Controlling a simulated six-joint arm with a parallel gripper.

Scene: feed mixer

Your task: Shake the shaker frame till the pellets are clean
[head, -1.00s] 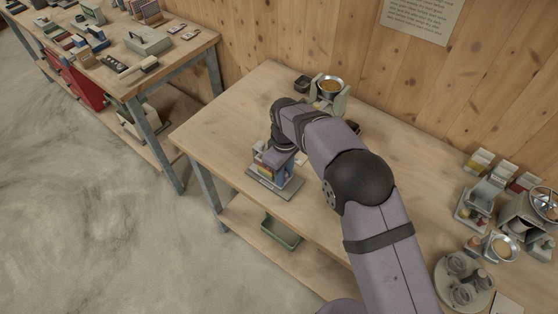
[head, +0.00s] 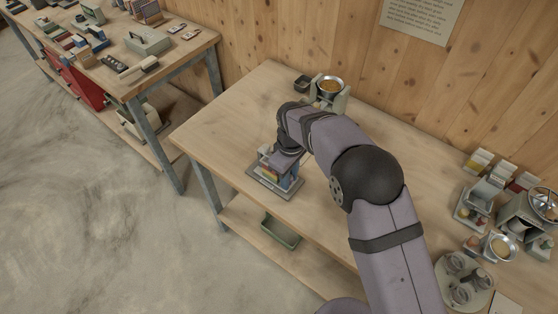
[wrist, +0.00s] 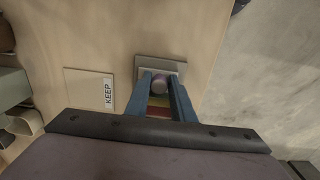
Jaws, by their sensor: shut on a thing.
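The shaker frame (head: 268,171) stands near the front edge of the bench, on a grey base plate (head: 287,194), with red, yellow and blue parts showing below my gripper. My gripper (head: 285,160) reaches down onto it from above. In the wrist view its two blue fingers (wrist: 161,82) are shut on the frame, with a round purplish-grey knob (wrist: 159,84) between their tips. Yellow and red bands show between the fingers. The grey plate (wrist: 147,66) shows past the tips. Pellets cannot be made out in either view, and my wrist hides much of the frame.
A card marked KEEP (wrist: 90,88) lies beside the frame. A bowl of golden-brown contents (head: 330,86) sits in a stand near the wall. A green tray (head: 281,232) is on the lower shelf. Dishes and a machine (head: 528,215) fill the right end. The bench's left end is clear.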

